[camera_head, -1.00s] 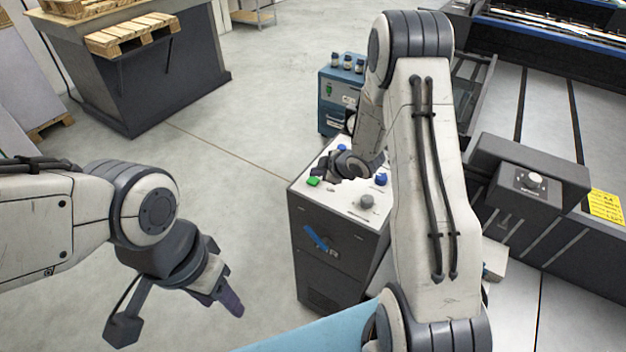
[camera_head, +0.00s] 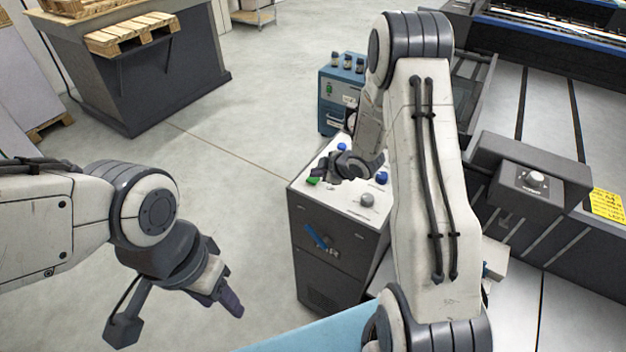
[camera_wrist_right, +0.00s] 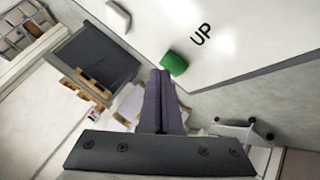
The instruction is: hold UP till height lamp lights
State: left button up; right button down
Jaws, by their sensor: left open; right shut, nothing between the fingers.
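A green button (camera_head: 313,181) is on the white top of a dark control cabinet (camera_head: 325,245). In the right wrist view the green button (camera_wrist_right: 175,63) sits beside the printed word UP (camera_wrist_right: 201,35). My right gripper (camera_head: 320,173) is shut and empty, its fingertips (camera_wrist_right: 160,74) right at the button's edge. I cannot tell whether they touch or press it. In the head view the gripper partly covers the button. My left gripper (camera_head: 232,302) is open and empty, over the floor at the left. I cannot make out a lit height lamp.
Blue knobs (camera_head: 381,178) and a grey knob (camera_head: 366,200) share the cabinet top. A blue cabinet (camera_head: 333,100) with small bottles stands behind. A large machine (camera_head: 530,190) fills the right side.

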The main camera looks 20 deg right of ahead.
aim_at(316, 180)
jog(key=shift+f+b, duration=0.35)
jog(key=shift+f, duration=0.1)
dwell(2.5)
jog(key=shift+r, duration=0.1)
dwell(2.2)
jog(key=shift+r+p, duration=0.65)
jog(key=shift+r, duration=0.15)
notch_tip(316, 180, up, 5)
jog(key=p, duration=0.4)
jog(key=shift+r, duration=0.1)
